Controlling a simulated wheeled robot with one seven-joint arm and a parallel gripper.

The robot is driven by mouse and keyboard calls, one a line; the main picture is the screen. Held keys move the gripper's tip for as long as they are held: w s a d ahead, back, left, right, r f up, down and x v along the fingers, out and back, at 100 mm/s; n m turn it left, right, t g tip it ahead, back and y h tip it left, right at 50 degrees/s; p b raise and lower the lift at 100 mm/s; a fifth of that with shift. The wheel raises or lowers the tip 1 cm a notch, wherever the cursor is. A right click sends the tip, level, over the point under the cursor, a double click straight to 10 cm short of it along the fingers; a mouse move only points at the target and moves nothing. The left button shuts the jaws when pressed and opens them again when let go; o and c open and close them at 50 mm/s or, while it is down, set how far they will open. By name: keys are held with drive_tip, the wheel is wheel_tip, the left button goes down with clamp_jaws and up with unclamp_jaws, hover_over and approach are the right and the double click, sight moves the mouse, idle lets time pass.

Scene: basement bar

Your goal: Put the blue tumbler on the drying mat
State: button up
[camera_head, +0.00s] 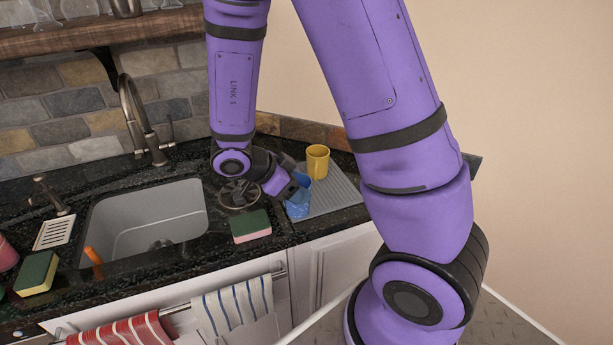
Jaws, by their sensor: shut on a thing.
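The blue tumbler (297,208) is at the left edge of the grey ribbed drying mat (340,197). My gripper (295,192) is shut on the tumbler from above and its left, and hides part of its upper side. The tumbler looks roughly upright. I cannot tell whether its base touches the mat or is slightly above it. The mat lies on the dark counter, right of the sink, and my arm hides part of its right side. A yellow mug (317,161) stands on the back of the mat.
A dark round object (238,195) and a green-and-pink sponge (251,226) lie left of the mat. The sink (150,215) and tall faucet (140,120) are further left. Towels (233,306) hang on the front rail. The mat's middle looks bare.

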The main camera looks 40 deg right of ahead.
drive_tip(key=shift+w+d+f, duration=0.7)
drive_tip(key=shift+w+d, duration=0.35)
drive_tip(key=shift+d, duration=0.1)
drive_tip(key=shift+w+d+f, duration=0.75)
drive_tip(key=shift+w+d, duration=0.25)
drive_tip(key=shift+d, duration=0.15)
drive_tip(key=shift+w+d+f, duration=0.7)
drive_tip(key=shift+w+d, duration=0.35)
drive_tip(key=shift+d, duration=0.1)
drive_tip(key=shift+f, duration=0.15)
drive_tip(key=o, duration=1.1)
drive_tip(key=shift+o, duration=0.2)
